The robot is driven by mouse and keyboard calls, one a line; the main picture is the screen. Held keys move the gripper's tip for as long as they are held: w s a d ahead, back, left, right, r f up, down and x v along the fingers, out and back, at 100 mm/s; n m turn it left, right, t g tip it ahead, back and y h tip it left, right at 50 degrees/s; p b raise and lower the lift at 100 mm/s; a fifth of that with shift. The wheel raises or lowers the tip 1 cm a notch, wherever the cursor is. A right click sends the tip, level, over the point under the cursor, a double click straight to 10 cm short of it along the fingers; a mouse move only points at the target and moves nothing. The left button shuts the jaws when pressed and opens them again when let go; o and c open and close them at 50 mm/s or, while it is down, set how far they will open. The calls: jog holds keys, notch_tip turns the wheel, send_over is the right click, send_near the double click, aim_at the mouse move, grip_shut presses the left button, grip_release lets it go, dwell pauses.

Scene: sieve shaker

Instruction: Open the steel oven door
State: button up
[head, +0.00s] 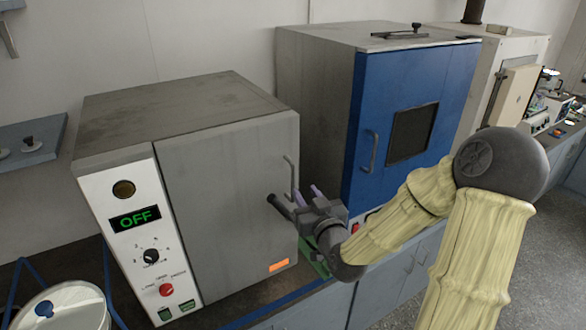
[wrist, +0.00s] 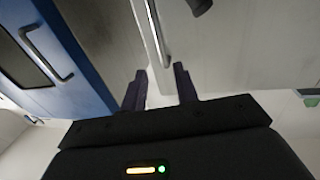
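The steel oven (head: 185,190) stands at the left in the head view, with a white control panel and a plain grey door (head: 225,200) that is shut. Its upright bar handle (head: 290,178) is near the door's right edge. My gripper (head: 306,193) is just right of the handle, near its lower end. In the wrist view, my gripper (wrist: 160,85) is open and empty. The handle (wrist: 153,30) there lies ahead, its near end roughly in line with the gap between the fingertips. I cannot tell whether they touch it.
A blue-doored oven (head: 410,120) stands close behind on the right; its door handle (wrist: 47,55) shows at the wrist view's left. A dark knob (wrist: 198,5) shows near the steel handle. A white bucket (head: 62,308) is at front left. Floor at right is clear.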

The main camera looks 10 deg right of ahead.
aim_at(294, 178)
jog(key=w+p, duration=0.2)
jog(key=w, duration=0.1)
jog(key=w+a+p, duration=0.1)
jog(key=w+p, duration=0.1)
jog(key=w, duration=0.1)
jog(key=w+p, duration=0.3)
jog(key=shift+w+a+f, duration=0.25)
jog(key=shift+w+f, duration=0.05)
jog(key=shift+f, duration=0.05)
grip_shut()
